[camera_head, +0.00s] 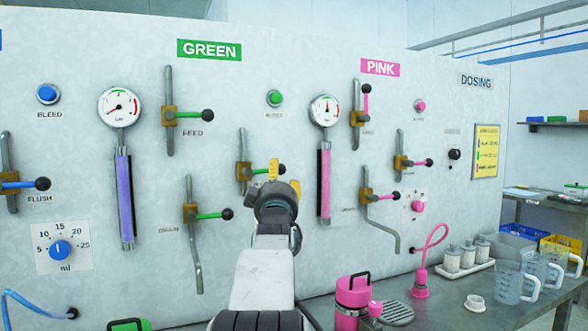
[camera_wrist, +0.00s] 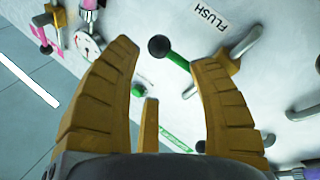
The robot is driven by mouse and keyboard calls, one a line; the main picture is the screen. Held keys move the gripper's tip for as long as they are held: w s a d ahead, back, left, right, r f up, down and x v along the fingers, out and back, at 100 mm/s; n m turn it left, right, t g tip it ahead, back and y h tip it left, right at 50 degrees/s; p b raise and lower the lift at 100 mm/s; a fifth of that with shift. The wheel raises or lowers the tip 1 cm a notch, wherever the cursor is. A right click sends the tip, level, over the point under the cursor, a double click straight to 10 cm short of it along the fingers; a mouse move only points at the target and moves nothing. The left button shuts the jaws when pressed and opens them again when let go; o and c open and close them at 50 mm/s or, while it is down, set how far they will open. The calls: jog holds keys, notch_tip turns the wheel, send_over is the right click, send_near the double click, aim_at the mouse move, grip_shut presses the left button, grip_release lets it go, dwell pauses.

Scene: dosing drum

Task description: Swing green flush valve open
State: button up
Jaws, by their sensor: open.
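The green flush valve has a brass body (camera_head: 243,173) on a short vertical pipe. Its green lever (camera_head: 261,171) points right, crosswise to the pipe, and ends in a black knob. In the wrist view the green lever (camera_wrist: 178,61) and black knob (camera_wrist: 158,46) show near the FLUSH label (camera_wrist: 208,18). My gripper (camera_head: 274,172) is in front of the lever's knob end and partly hides it. In the wrist view my gripper (camera_wrist: 167,54) is open, with the knob and lever in the gap between its fingertips. Contact cannot be told.
The green drain valve (camera_head: 190,213) is below left, and the green feed valve (camera_head: 170,115) is above left. A pink gauge (camera_head: 324,110) and tube (camera_head: 324,183) stand right of my gripper. A bench (camera_head: 440,308) with a pink canister (camera_head: 353,293) and jugs is lower right.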

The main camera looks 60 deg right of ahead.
aim_at(266, 171)
jog(key=shift+p+x, duration=1.6)
jog(key=shift+x, duration=2)
jog(key=shift+r, duration=0.1)
jog(key=shift+c, duration=0.4)
grip_shut()
